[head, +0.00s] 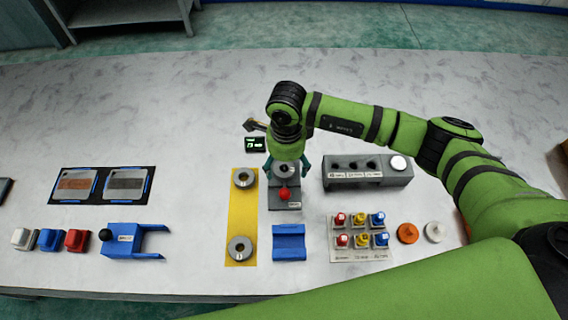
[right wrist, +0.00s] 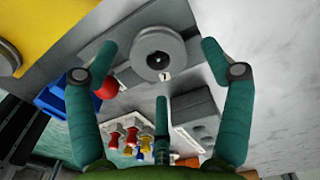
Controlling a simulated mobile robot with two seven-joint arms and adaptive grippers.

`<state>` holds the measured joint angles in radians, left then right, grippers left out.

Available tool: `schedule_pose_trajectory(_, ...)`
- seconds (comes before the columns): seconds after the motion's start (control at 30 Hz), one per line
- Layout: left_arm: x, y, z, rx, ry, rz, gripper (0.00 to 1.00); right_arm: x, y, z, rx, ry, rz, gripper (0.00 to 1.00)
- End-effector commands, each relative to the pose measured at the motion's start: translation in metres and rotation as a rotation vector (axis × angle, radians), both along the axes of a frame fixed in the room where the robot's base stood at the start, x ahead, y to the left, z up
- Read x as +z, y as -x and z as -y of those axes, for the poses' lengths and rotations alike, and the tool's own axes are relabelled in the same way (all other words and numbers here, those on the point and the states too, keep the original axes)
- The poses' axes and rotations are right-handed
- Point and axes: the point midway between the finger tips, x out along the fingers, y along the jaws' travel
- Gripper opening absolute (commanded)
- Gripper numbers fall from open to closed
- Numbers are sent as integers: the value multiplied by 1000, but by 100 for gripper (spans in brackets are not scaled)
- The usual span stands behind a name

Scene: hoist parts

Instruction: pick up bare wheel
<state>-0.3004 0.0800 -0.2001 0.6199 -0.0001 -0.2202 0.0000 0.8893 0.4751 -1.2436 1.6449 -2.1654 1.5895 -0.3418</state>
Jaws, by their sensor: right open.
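A grey wheel (right wrist: 152,62) with a dark central hole sits on a grey fixture (head: 285,198) with a red ball knob (head: 284,193). The wheel shows in the head view (head: 285,171) partly under my gripper. My right gripper (head: 287,165) is open above it. In the right wrist view, its fingertips (right wrist: 158,47) stand apart on either side of the wheel, with no clear contact. Two more grey wheels, one far (head: 244,178) and one near (head: 239,249), lie on a yellow strip (head: 242,215). My left gripper is not in view.
Right of the fixture stands a grey block with holes (head: 366,180). In front are a blue cradle (head: 289,244) and a board of coloured knobs (head: 361,242). An orange disc (head: 407,233) and a white disc (head: 435,231) lie right. The table's back is clear.

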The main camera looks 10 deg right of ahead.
Motion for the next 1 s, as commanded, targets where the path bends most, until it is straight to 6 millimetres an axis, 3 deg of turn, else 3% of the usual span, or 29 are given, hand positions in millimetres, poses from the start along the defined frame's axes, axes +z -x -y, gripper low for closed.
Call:
schedule_pose_trajectory(0.13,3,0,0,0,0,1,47,-11,0,0,1,0,-1,81)
schedule_pose_trajectory(0.33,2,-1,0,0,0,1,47,-12,0,0,1,0,1,81)
schedule_pose_trajectory(0.37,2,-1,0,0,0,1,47,-12,0,0,1,0,1,73)
schedule_pose_trajectory(0.53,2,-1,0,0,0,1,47,-12,0,0,1,0,0,6)
schedule_pose_trajectory(0.63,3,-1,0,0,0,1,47,-11,0,0,1,0,1,6)
schedule_pose_trajectory(0.67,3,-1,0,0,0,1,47,-11,0,0,0,0,1,0)
schedule_pose_trajectory(1.0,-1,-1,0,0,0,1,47,-5,-1,1,0,1,2,0)
